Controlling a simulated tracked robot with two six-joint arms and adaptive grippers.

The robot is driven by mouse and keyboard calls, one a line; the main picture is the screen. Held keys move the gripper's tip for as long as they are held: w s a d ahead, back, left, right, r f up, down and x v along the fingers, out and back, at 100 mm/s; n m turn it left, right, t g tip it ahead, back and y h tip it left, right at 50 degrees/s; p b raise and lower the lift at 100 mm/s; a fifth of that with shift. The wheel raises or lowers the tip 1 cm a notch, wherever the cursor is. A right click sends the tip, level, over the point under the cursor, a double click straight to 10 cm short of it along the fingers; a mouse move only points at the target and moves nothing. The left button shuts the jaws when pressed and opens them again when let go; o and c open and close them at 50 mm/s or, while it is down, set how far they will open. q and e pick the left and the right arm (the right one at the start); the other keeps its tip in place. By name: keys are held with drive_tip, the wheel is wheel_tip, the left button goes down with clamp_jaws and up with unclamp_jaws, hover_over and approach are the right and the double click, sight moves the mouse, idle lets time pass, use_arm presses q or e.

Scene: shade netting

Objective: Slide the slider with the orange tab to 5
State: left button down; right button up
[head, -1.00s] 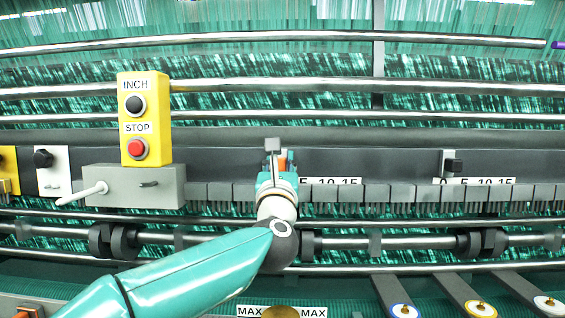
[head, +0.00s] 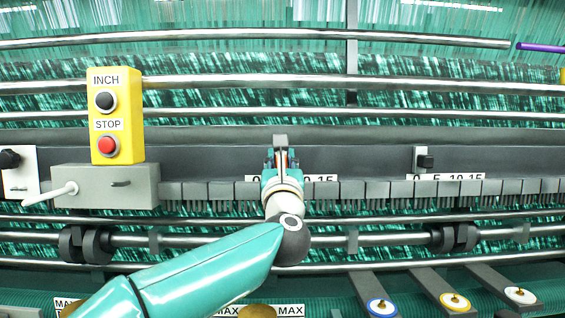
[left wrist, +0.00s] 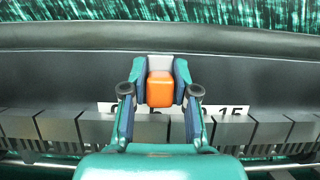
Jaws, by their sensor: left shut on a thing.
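The slider's orange tab (left wrist: 160,90) is between the two fingers of my left gripper (left wrist: 160,92) in the left wrist view, with a grey block behind it. In the head view my left gripper (head: 282,158) is shut on the tab and hides most of it. The white number scale (head: 322,179) lies just below. Its 0 shows left of the gripper, and 10 and 15 show to the right. The 5 is hidden behind the gripper, so the tab stands at about that place. My right gripper is not in view.
A second slider with a black knob (head: 426,162) stands at the right over its own scale (head: 446,177). A yellow INCH and STOP box (head: 118,130) stands at the left on a grey housing with a handle (head: 50,194). Metal rollers run across above and below.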

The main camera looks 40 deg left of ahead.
use_arm(q)
drive_tip(key=c, duration=1)
unclamp_jaws()
drive_tip(key=shift+s, duration=0.1)
drive_tip(key=shift+o, duration=0.2)
drive_tip(key=shift+s+d, duration=0.1)
drive_tip(key=v, duration=1.1)
drive_tip(key=shift+s+d+f, duration=0.15)
drive_tip(key=shift+s+f, duration=0.15)
